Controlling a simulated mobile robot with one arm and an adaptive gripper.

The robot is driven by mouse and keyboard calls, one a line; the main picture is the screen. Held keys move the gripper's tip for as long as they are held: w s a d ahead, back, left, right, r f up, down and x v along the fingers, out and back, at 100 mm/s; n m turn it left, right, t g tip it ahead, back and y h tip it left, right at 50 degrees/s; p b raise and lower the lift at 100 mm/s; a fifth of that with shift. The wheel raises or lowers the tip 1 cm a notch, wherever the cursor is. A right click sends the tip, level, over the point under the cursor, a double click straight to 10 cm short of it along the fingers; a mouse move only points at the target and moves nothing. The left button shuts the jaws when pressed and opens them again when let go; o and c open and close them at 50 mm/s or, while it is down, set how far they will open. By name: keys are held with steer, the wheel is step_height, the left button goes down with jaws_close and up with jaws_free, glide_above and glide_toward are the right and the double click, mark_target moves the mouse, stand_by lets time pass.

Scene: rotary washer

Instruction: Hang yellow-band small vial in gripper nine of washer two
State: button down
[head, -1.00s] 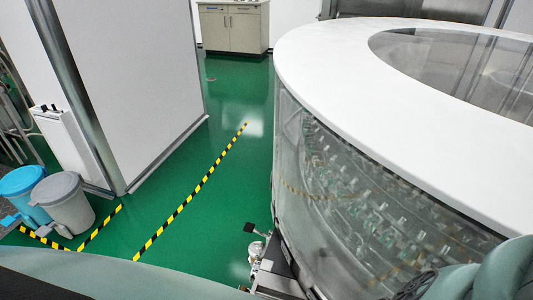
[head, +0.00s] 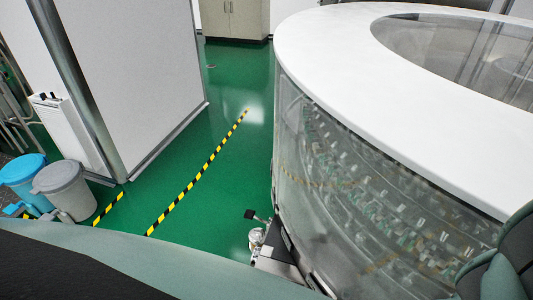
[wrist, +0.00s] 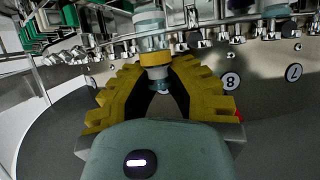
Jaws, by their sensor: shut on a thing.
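In the wrist view my gripper (wrist: 158,72), with ridged yellow finger pads, is shut on the yellow-band small vial (wrist: 154,43). The vial stands roughly upright between the fingertips, its pale grey-blue part upward and a yellow band around its middle. A row of small metal washer grippers (wrist: 195,41) runs along the rim behind it. Round labels 8 (wrist: 230,81) and 7 (wrist: 294,73) show to the right. No label 9 is readable, and the vial looks apart from the metal grippers, though depth is unclear. The washer (head: 390,120) fills the right of the head view; my gripper is not seen there.
In the wrist view green-and-white items (wrist: 62,18) hang at upper left. In the head view a blue bin (head: 22,172) and a grey bin (head: 62,185) stand left, by a white wall block (head: 130,80).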

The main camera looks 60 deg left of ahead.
steer(key=shift+w+d+f+p, duration=0.15)
steer(key=shift+w+d+f, duration=0.2)
steer(key=shift+w+f, duration=0.35)
steer(key=shift+w+d+f+p, duration=0.1)
steer(key=shift+w+d+f, duration=0.25)
steer(key=shift+w+f, duration=0.3)
steer(key=shift+w+d+f+p, duration=0.15)
steer(key=shift+w+d+f, duration=0.2)
steer(key=shift+w+f, duration=0.3)
steer(key=shift+w, duration=0.1)
steer(key=shift+d+f+b, duration=0.1)
steer(key=shift+f+b, duration=0.3)
steer(key=shift+b, duration=0.1)
steer(key=shift+f, duration=0.1)
steer(key=c, duration=1.1)
jaws_free()
